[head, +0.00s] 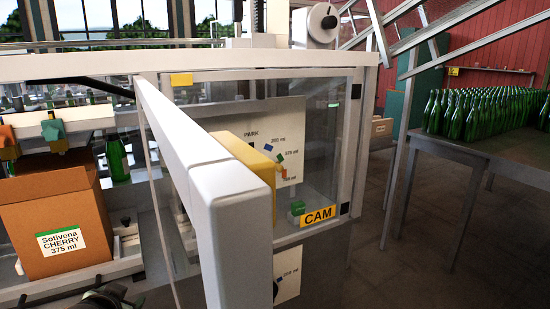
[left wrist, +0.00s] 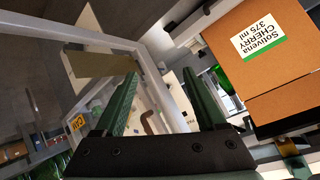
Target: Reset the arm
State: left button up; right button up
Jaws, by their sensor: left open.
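My left gripper (left wrist: 160,78) shows in the left wrist view with its two green fingers wide apart and nothing held between them. Behind the gap are a white frame and a clear panel. In the head view, a dark part at the bottom left edge (head: 108,296) looks like the same gripper, mostly cut off. It is just right of and below a cardboard carton (head: 80,200) labelled Solivena CHERRY 375 ml. The carton also shows at the upper right of the left wrist view (left wrist: 280,75). My right gripper is in neither view.
A white machine frame (head: 215,180) stands open in front of clear panels. Behind it is a dial plate (head: 290,140) marked PARK and several ml sizes. A yellow CAM sign (head: 318,216) sits low on the cabinet. Green bottles (head: 480,112) crowd a table at right.

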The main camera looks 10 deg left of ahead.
pick_arm(q)
jog(key=s+d+f+m+g+h, duration=0.2)
jog(key=s+d+f+g+h, duration=0.4)
jog(key=s+d+f, duration=1.25)
jog(key=w+d+f+t+h+p, duration=0.1)
jog(key=w+d+f+t+p, duration=0.1)
jog(key=d+f+t+p, duration=0.1)
jog(key=shift+w+d+f+t+h+p, duration=0.2)
jog(key=shift+d+f+t+h+p, duration=0.15)
jog(key=shift+d+f+t, duration=0.75)
jog(key=shift+a+f, duration=0.35)
jog(key=shift+f, duration=0.05)
